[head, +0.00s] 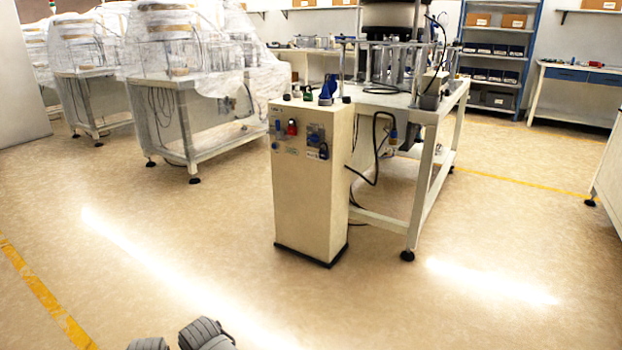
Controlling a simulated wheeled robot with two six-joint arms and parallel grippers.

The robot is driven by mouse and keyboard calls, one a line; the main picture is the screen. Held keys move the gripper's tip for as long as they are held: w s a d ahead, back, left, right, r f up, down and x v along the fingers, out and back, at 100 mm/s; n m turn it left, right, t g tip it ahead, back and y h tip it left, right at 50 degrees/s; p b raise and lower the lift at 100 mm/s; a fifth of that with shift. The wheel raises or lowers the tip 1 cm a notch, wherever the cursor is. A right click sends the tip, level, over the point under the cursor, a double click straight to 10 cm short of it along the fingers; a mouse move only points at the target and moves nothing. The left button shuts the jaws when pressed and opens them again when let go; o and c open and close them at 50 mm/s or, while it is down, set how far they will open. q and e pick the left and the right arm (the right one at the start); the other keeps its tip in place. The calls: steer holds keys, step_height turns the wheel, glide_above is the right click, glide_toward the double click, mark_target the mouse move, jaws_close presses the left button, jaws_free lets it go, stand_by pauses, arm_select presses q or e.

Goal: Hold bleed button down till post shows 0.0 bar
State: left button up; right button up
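The post (312,200) is a beige cabinet standing on the floor in the middle of the head view, upright. Its front panel carries a red control (292,127), small blue controls (277,126) on the left and a blue-and-grey unit (316,136) on the right. More knobs and a blue handle (327,90) are on its top. The labels and any pressure reading are too small to read, so I cannot tell which is the bleed button. My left gripper (176,342) shows two grey ribbed fingertips, apart, at the bottom edge, well short of the post. My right gripper is out of view.
A white-framed workbench (425,112) with machinery stands right behind the post, joined by a black hose (372,165). Plastic-covered benches (185,90) stand at the back left, a blue shelf rack (497,55) at the back right. The floor before the post is clear.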

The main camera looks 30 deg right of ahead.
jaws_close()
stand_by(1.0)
